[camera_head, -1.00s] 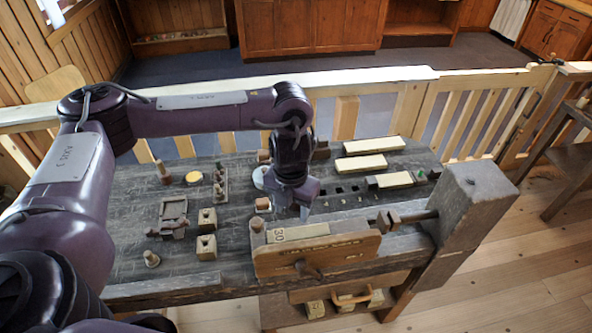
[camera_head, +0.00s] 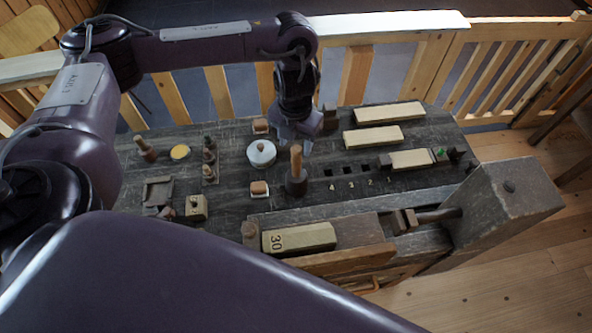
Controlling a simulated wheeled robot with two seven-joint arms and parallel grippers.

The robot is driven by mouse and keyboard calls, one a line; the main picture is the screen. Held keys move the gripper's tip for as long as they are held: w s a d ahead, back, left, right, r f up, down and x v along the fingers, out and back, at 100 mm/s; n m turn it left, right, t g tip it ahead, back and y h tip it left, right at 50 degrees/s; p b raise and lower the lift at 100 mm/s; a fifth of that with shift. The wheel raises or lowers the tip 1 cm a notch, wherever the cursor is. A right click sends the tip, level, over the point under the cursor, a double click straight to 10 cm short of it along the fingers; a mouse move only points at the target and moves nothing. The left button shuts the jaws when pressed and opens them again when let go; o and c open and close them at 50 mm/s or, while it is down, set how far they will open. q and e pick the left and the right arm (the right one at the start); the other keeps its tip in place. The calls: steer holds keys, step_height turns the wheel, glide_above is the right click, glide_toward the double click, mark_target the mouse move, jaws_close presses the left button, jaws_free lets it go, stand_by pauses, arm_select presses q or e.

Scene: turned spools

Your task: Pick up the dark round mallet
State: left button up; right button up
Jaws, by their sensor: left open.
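The dark round mallet (camera_head: 296,186) stands upright on the workbench, its dark head down and its light wooden handle pointing up. My left gripper (camera_head: 295,143) is open and empty, pointing down. In the picture it is just above the top of the handle, and I cannot tell how far apart they are in depth. My right gripper is not in view.
A round pale lidded pot (camera_head: 261,153) stands left of the mallet, and a small block (camera_head: 259,189) lies near it. Pale bars (camera_head: 390,112) lie at the right. A block marked 30 (camera_head: 299,238) is in front. My purple arm link covers the lower foreground.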

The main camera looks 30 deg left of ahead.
mark_target(297, 149)
arm_select(q)
steer(key=f, duration=0.3)
steer(key=shift+d+f, duration=0.2)
steer(key=shift+f, duration=0.75)
steer(key=shift+c, duration=0.9)
steer(key=c, duration=0.5)
jaws_close()
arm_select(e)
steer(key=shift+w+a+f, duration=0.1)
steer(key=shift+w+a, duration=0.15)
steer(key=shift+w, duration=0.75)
